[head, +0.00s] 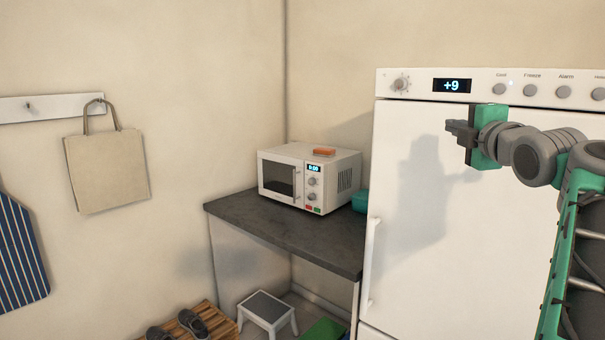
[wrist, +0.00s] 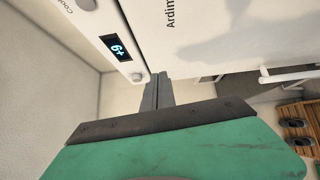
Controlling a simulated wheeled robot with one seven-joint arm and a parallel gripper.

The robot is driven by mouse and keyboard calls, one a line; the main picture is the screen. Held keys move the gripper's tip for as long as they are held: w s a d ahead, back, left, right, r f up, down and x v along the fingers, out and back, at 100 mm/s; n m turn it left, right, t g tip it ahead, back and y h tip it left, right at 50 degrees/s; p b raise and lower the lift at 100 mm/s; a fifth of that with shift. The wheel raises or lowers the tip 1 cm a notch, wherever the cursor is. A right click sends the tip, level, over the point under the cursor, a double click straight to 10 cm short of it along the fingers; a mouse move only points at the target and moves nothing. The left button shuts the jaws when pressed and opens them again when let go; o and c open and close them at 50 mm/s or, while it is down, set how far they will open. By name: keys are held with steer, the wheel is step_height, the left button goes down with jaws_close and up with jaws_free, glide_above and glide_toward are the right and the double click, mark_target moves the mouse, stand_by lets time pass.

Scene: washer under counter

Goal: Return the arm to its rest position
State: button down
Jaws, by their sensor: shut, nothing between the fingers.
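My gripper (head: 461,130) is raised in front of the upper part of the white fridge (head: 400,250), just below its control panel. The fingers are together and empty, pointing left in the head view. My arm comes in from the right edge and bends at the wrist. In the wrist view, the shut fingers (wrist: 157,92) show past the green gripper body, with the fridge panel and door beyond them. The gripper's shadow falls on the fridge door. I cannot tell how wide the gap to the door is.
Left of the fridge, a dark counter (head: 300,238) bears a white microwave (head: 288,180) with an orange item (head: 325,151) on top. A teal box (head: 360,201) sits beside it. A step stool (head: 267,308) stands below. A tote bag (head: 107,170) hangs on the left wall.

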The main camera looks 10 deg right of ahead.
steer(key=a+f+m+g+y+p, duration=0.1)
steer(key=a+f+m+g, duration=0.35)
steer(key=a+f, duration=0.6)
steer(key=a+f+m+g+y+p, duration=0.1)
steer(key=a+f+m+g, duration=0.2)
steer(key=a+f+m, duration=0.75)
steer(key=s+a+f+g, duration=0.3)
steer(key=s+f, duration=0.6)
steer(key=f, duration=0.3)
steer(key=s+a+f+m+g+y+p, duration=0.1)
steer(key=s+a+f+g, duration=0.3)
steer(key=s+f, duration=0.6)
steer(key=shift+s+a+f, duration=0.15)
steer(key=shift+a+f, duration=0.75)
steer(key=shift+f, duration=0.05)
